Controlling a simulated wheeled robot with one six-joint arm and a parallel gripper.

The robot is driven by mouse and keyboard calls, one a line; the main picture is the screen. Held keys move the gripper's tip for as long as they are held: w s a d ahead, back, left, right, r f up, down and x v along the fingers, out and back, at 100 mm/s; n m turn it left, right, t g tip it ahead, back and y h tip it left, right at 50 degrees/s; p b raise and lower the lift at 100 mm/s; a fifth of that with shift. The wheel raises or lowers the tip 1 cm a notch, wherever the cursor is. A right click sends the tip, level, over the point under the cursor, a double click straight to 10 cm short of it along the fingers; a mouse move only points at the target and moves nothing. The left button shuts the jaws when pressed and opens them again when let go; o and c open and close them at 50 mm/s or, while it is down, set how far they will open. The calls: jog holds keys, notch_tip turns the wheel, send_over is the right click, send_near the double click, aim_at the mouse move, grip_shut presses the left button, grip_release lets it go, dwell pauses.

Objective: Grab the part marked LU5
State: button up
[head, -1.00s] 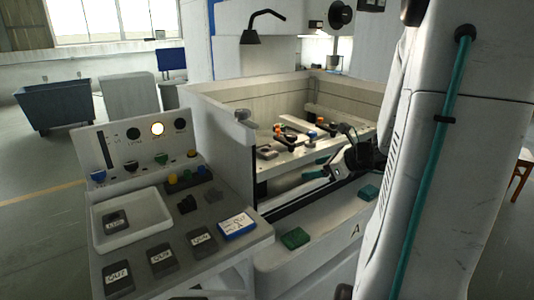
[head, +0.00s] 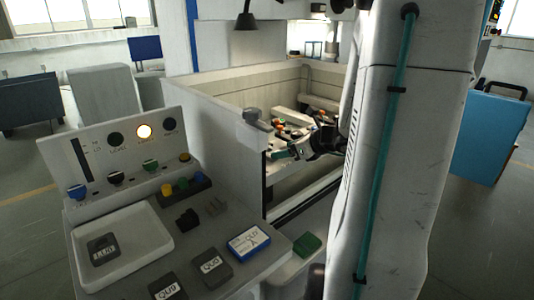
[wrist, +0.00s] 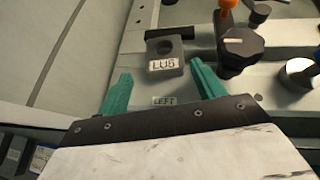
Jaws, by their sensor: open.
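The part marked LU5 (wrist: 165,55) is a grey block with a white label and a dark hole in its upper part. In the wrist view it sits on a pale machine rail, above a small plate reading LEFT (wrist: 170,101). My gripper (wrist: 160,74) is open, with one teal finger at each side of the picture below the part; nothing is between them. The part appears just beyond the fingertips; I cannot tell the exact gap. In the head view my gripper (head: 281,154) is inside the machine tank, and I cannot make out LU5 there.
A dark clamp knob (wrist: 240,47) with an orange-topped post stands close right of LU5. The tank wall (head: 215,115) rises left of my gripper.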

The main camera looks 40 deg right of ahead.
jog(key=x, duration=0.5)
jog(key=shift+w+d, duration=0.2)
jog(key=shift+d, duration=0.1)
jog(key=c, duration=1.2)
